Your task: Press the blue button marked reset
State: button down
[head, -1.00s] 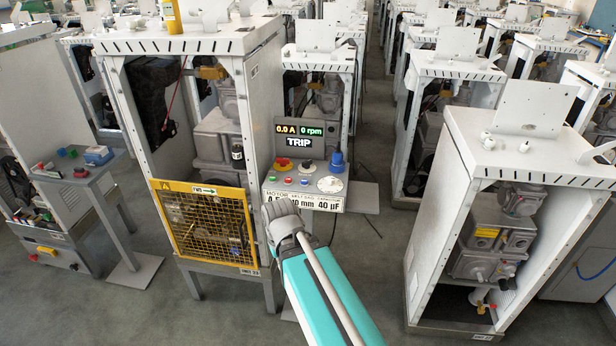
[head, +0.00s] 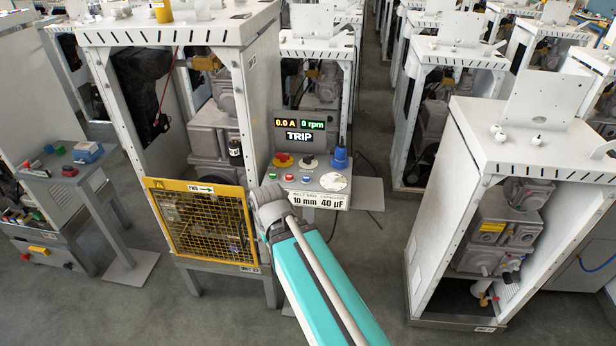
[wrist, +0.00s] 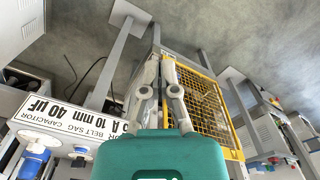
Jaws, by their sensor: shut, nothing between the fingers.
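The control panel (head: 318,165) stands at the right side of the caged unit. Its screen reads 0.0 A, 0 rpm and TRIP. A small blue button (head: 305,179) sits in the panel's front row, right of a small red button (head: 289,177). Its marking is too small to read. In the head view my wrist is just in front of the panel's lower left corner, and my fingers are hidden. In the wrist view my gripper (wrist: 161,62) is shut and empty, with the yellow guard behind it.
A yellow mesh guard (head: 198,222) covers the unit's front, left of my wrist. A white cabinet (head: 500,215) stands at right, with open floor between.

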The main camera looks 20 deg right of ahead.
jog(key=shift+a, duration=0.15)
notch_tip(320, 180, up, 10)
jog(key=m+t+y+p, duration=0.3)
jog(key=t+y+p, duration=0.2)
jog(key=t, duration=0.3)
send_over(307, 179)
jog(key=shift+w, duration=0.1)
jog(key=shift+f+b, duration=0.15)
jog(key=shift+b, duration=0.3)
notch_tip(307, 179, down, 8)
jog(key=b, duration=0.8)
jog(key=shift+f, duration=0.15)
